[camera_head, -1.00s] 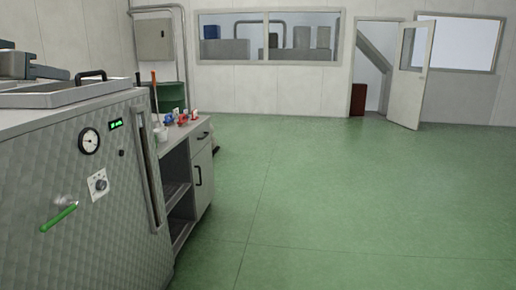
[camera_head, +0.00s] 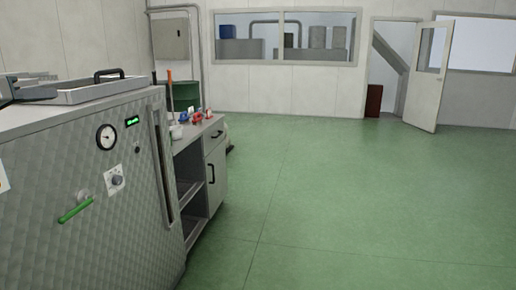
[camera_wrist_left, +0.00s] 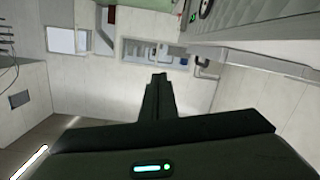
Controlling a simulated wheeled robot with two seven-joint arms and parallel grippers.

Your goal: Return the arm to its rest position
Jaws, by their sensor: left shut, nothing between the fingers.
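My left gripper (camera_head: 50,84) shows at the left edge of the head view, a grey part above the top of the steel machine, beside a metal tray. In the left wrist view my left gripper (camera_wrist_left: 159,80) has its dark fingers together with nothing between them. The rest of the left arm is outside the head view. My right gripper is in neither view.
The steel machine (camera_head: 60,170) with a green lever (camera_head: 75,208) fills the left side. The tray (camera_head: 100,92) with a black handle lies on top of it. A grey cabinet (camera_head: 212,175) with small items stands behind. The green floor (camera_head: 370,200) is clear.

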